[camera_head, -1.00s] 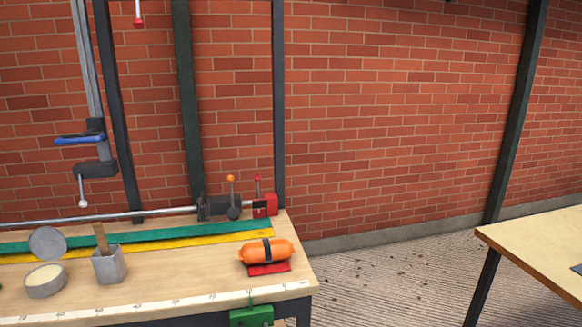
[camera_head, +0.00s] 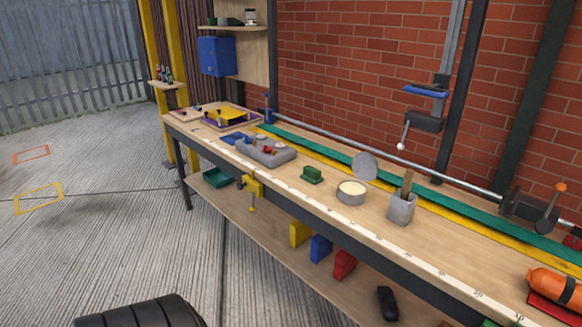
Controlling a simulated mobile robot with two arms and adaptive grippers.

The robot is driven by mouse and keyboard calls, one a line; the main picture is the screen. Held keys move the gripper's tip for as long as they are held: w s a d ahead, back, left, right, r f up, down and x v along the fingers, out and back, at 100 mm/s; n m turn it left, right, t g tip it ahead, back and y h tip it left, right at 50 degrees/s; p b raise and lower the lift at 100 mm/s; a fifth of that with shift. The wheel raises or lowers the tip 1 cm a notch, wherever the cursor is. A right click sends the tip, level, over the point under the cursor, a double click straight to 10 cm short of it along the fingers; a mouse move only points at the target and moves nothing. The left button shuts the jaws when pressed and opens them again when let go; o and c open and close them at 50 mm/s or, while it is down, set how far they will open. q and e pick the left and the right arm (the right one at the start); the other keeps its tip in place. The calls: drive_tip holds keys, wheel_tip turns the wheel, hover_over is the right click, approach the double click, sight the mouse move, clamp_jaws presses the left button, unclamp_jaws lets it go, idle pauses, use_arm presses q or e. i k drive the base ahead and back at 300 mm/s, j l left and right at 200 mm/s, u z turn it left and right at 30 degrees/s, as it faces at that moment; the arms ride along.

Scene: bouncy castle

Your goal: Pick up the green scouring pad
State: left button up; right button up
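A small dark green block (camera_head: 312,175), which looks like the green scouring pad, lies on the wooden workbench (camera_head: 335,205) near the middle of the view. It sits left of a round open tin (camera_head: 351,191) with pale content, and right of a grey tray-like holder (camera_head: 265,152). It is clear of both. Neither of my grippers shows in the view.
A yellow clamp (camera_head: 252,186) grips the front edge. A lower shelf (camera_head: 275,238) holds coloured blocks. Concrete floor is open at left.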

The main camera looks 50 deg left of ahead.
sight(313, 176)
drive_tip(key=u, duration=1.55)
